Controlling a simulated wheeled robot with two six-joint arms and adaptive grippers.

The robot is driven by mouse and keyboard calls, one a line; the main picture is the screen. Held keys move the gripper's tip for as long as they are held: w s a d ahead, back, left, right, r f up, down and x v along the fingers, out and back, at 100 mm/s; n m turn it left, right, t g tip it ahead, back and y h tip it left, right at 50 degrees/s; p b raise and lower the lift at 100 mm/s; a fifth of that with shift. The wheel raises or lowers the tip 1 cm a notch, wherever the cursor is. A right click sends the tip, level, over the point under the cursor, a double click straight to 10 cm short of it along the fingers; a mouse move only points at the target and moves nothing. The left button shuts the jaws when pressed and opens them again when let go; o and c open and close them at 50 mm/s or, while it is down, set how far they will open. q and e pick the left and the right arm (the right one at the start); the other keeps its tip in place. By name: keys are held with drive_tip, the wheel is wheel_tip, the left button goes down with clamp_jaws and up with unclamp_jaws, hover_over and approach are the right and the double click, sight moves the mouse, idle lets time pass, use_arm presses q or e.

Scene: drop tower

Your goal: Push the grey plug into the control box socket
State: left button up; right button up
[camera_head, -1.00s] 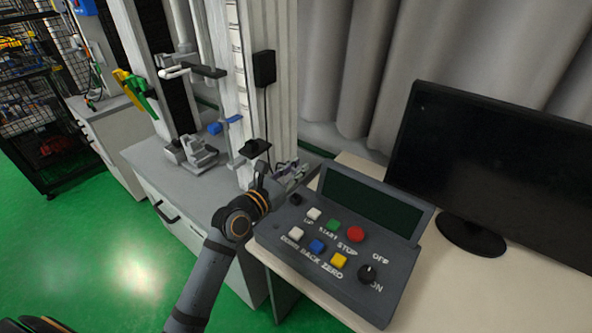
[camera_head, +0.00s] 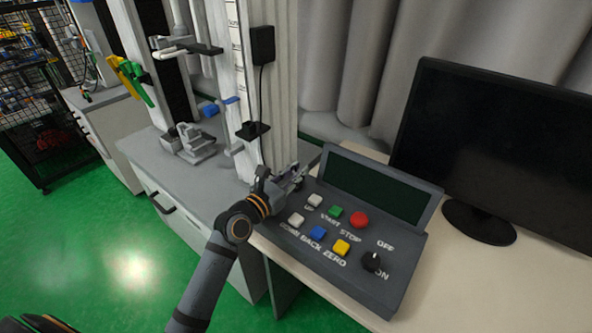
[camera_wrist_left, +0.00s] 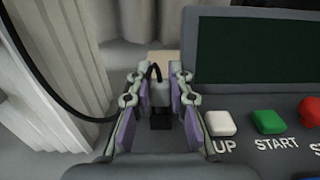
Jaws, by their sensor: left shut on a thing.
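The control box (camera_head: 335,255) sits on the desk, with a dark screen, several coloured buttons and a knob. My left gripper (camera_head: 297,178) is at its upper left corner, left of the screen. In the left wrist view the grey plug (camera_wrist_left: 160,92) is between the purple finger pads, with a black cable leaving its top, and the gripper is shut on it. A dark square socket (camera_wrist_left: 160,122) shows just below the plug in that view; whether they touch I cannot tell. In the head view my gripper hides plug and socket. My right gripper is not in view.
A monitor (camera_head: 500,150) stands to the right behind the box. A white column with a black cable box (camera_head: 262,44) rises behind my gripper. A grey test bench (camera_head: 215,170) is at the left. Bare desk (camera_head: 450,290) lies right of the box.

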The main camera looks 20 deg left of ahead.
use_arm(q)
drive_tip(key=shift+f, duration=0.25)
idle(0.4)
drive_tip(key=o, duration=0.9)
drive_tip(key=shift+o, duration=0.2)
drive_tip(key=shift+s+f, duration=0.1)
drive_tip(key=v, duration=0.6)
drive_tip(key=shift+s+a, duration=0.15)
drive_tip(key=shift+s, duration=0.5)
drive_tip(key=shift+a, duration=0.1)
